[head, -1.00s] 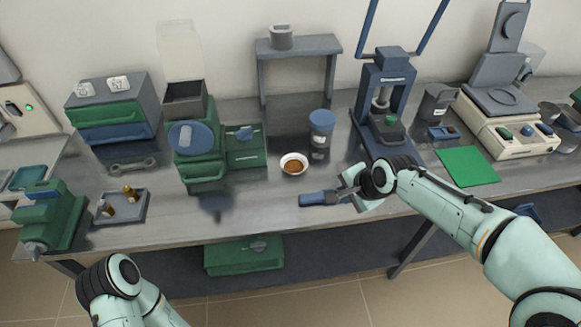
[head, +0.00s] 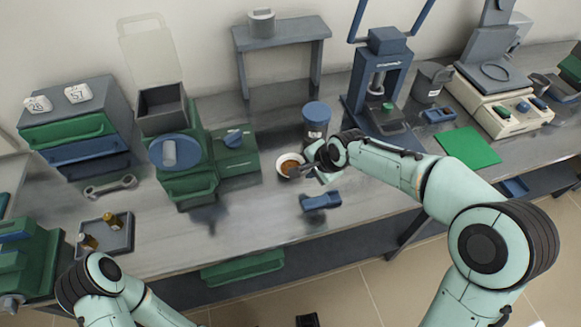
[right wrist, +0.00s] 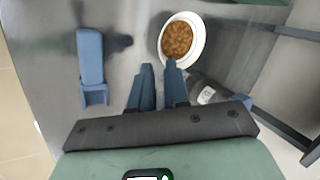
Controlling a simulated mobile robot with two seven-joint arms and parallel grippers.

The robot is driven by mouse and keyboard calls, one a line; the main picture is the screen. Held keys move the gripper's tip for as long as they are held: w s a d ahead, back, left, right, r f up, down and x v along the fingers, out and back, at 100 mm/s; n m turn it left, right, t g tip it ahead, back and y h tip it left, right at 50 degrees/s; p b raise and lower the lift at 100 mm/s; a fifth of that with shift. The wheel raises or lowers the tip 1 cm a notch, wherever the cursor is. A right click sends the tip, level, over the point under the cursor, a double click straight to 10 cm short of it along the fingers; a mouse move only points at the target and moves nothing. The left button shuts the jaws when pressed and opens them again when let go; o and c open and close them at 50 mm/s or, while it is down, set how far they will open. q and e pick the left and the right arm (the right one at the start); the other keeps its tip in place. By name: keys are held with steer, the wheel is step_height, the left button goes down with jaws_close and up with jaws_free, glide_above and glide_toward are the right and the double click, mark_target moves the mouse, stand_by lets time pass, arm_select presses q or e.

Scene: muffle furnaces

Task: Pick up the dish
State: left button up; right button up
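The dish (head: 291,165) is a small white round bowl with brown granular contents, standing upright on the grey bench. It also shows in the right wrist view (right wrist: 163,48), ahead of the fingers and slightly to the right. My right gripper (head: 304,171) is at the dish's right side and partly overlaps it in the head view. In the right wrist view its two blue fingers (right wrist: 158,68) are apart with a narrow gap and nothing between them. The right finger's tip appears close to the dish's near rim; contact cannot be told. My left gripper is outside the frame.
A blue-lidded jar (head: 316,122) stands just behind the dish. A green box with a blue knob (head: 237,155) is to its left. A blue tool (head: 320,201) lies in front. A blue press (head: 382,80) stands to the right. The front bench is mostly clear.

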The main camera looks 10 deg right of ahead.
mark_target(301, 180)
steer(key=x, duration=0.6)
steer(key=shift+w+f, duration=0.15)
steer(key=shift+w, duration=0.1)
steer(key=shift+c, duration=0.3)
jaws_close()
